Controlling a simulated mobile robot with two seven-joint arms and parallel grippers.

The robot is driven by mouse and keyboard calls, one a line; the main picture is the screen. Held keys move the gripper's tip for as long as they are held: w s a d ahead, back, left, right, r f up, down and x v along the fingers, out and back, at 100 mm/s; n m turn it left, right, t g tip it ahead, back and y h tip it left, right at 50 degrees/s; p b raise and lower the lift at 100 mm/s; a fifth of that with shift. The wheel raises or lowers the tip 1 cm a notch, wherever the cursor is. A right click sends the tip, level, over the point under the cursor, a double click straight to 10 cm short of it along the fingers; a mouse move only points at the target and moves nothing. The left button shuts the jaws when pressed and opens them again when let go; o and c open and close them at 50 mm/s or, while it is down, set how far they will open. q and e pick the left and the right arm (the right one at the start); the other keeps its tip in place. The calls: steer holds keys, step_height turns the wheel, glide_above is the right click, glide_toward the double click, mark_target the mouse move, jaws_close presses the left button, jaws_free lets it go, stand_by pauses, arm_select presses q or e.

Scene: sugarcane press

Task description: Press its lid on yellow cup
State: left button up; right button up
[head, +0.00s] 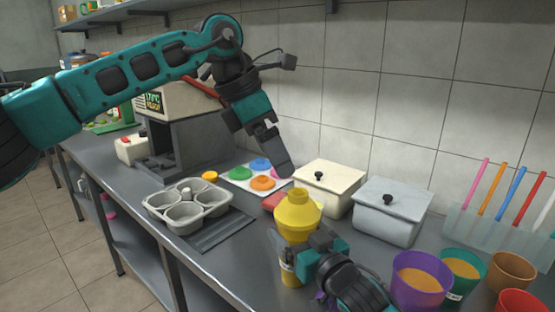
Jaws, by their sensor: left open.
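The yellow cup (292,275) stands upright near the front edge of the counter. A yellow domed lid (298,207) sits on top of it; I cannot tell whether its rim is fully seated. My right gripper (297,246) comes from below and is closed around the cup's side, hiding part of it.
Behind are a tray of coloured lids (240,178), a cream box (328,183) and a grey box (390,210). A four-cup holder (187,205) and press (185,115) stand left. Filled cups, including a purple one (418,280), and a straw holder (490,235) crowd the right.

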steer(key=shift+f, duration=0.1)
steer(key=o, duration=1.3)
steer(key=p+v, duration=0.1)
steer(key=v, duration=1.1)
steer(key=shift+s, duration=0.1)
steer(key=shift+a, duration=0.1)
